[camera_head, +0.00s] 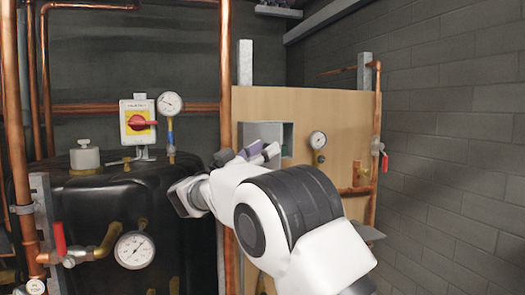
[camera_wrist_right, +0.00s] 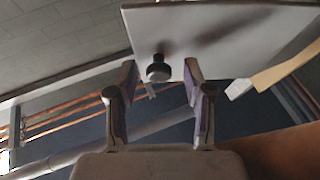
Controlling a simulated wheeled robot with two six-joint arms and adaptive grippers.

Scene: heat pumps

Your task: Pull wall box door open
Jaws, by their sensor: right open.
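The grey wall box (camera_head: 263,131) is on the wooden panel. A greenish strip shows at its right side, so the door seems to stand partly open, but my gripper hides much of it. In the right wrist view the pale door (camera_wrist_right: 225,30) fills the top, with a dark round knob (camera_wrist_right: 158,69) on it. My right gripper (camera_head: 258,152) is in front of the box. In the wrist view its open fingers (camera_wrist_right: 160,80) have their tips on either side of the knob, with gaps visible. My left gripper is not in view.
A round gauge (camera_head: 317,140) is on the wooden panel (camera_head: 345,110), right of the box. Copper pipes (camera_head: 226,60) run upright at its left. A black tank (camera_head: 100,205) with a gauge (camera_head: 134,250) stands at left. A red switch (camera_head: 138,122) is above it.

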